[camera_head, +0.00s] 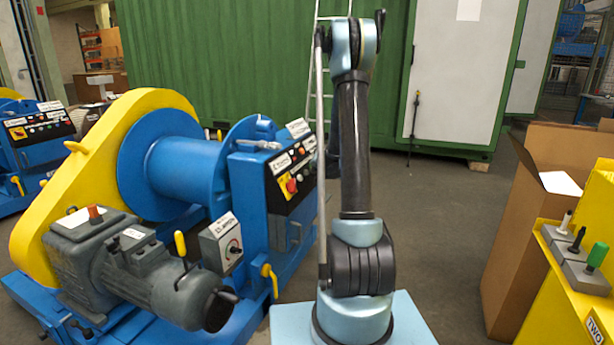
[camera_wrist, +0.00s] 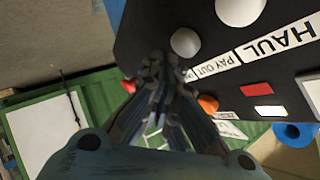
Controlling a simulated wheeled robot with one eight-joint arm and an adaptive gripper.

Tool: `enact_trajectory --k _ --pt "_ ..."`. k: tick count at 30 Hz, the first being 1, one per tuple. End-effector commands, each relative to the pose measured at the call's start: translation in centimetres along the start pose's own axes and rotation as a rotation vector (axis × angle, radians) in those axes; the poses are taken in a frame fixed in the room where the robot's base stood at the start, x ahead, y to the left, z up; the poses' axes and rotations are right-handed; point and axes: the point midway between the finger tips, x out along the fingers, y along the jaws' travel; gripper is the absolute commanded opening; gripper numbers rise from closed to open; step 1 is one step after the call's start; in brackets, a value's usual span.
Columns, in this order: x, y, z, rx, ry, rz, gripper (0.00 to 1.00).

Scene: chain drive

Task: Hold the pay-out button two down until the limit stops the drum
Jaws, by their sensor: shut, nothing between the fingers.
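In the wrist view my gripper (camera_wrist: 160,68) is shut and empty, its fingertips close in front of the dark control panel (camera_wrist: 222,68). A label strip on the panel reads HAUL and PAY OUT (camera_wrist: 215,67). A pale round button (camera_wrist: 185,42) sits beside the PAY OUT end, just right of the fingertips. I cannot tell whether they touch anything. A larger pale button (camera_wrist: 240,10) sits toward the HAUL end. In the head view the winch panel (camera_head: 288,178) is partly behind my arm, which also hides my gripper. The blue drum (camera_head: 178,172) looks bare.
A yellow chain guard (camera_head: 60,205) and grey motor (camera_head: 150,285) stand at the winch's near side. A second winch panel (camera_head: 38,128) is at the far left. A cardboard box (camera_head: 520,220) and a yellow stand marked TWO (camera_head: 560,325) are at the right. Floor beyond my arm is clear.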

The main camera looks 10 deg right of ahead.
Motion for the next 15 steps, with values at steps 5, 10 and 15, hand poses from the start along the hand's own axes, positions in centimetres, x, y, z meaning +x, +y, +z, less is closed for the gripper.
enact_trajectory --k 5,10,15 --pt "-0.4 0.3 -0.3 0.0 0.0 0.001 0.0" --pt "-1.3 1.0 -1.0 0.001 0.001 0.001 0.0" --pt "-2.3 1.7 -1.7 0.001 0.001 0.001 0.0"
